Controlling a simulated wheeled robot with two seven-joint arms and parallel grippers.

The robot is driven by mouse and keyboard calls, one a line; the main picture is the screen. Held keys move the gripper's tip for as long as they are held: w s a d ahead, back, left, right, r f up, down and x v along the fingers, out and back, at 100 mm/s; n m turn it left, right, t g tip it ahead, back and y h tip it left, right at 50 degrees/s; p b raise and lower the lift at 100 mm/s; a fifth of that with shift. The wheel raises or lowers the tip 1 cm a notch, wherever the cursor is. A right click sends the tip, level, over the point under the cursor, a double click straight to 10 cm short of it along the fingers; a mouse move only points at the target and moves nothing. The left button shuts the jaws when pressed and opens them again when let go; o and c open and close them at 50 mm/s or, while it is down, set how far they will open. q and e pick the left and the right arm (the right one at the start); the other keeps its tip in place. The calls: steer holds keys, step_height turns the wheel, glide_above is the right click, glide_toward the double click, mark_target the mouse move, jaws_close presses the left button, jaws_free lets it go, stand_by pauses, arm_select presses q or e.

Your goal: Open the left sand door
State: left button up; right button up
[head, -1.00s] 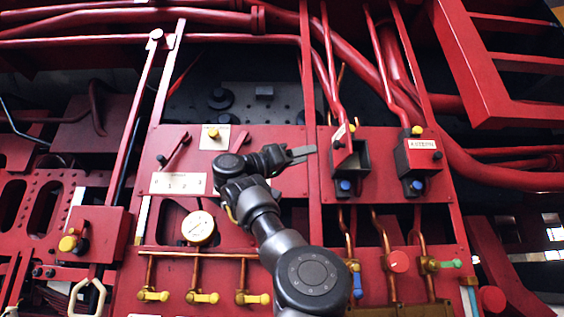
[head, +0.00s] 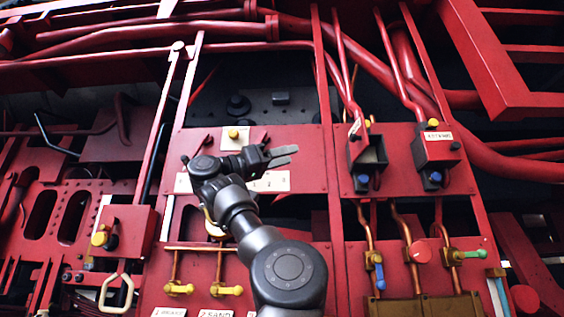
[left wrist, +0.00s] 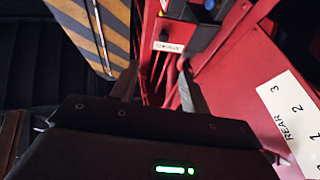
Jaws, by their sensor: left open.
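Two red boxes sit on the right-hand red panel. The left sand box (head: 372,158) shows a dark opening. Its door (head: 354,144), with a small white label, appears swung out to the left, nearly edge-on. My left gripper (head: 294,154) is open and empty, left of this box and apart from it, in front of the left panel. In the left wrist view, the open fingers (left wrist: 158,86) have nothing between them; a labelled red part (left wrist: 167,47) shows beyond. My right gripper is not in view.
The right box (head: 432,150) has a labelled front that looks shut. Copper pipes with coloured valve handles (head: 470,254) run below the boxes. A white numbered plate (head: 270,182) is partly behind my gripper. A red post (head: 324,120) stands between gripper and box.

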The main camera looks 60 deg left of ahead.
arm_select(q)
steer(key=shift+s+f, duration=0.1)
steer(key=shift+s, duration=0.05)
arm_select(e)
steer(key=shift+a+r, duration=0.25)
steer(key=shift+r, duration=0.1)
arm_select(q)
steer(key=shift+c, duration=0.4)
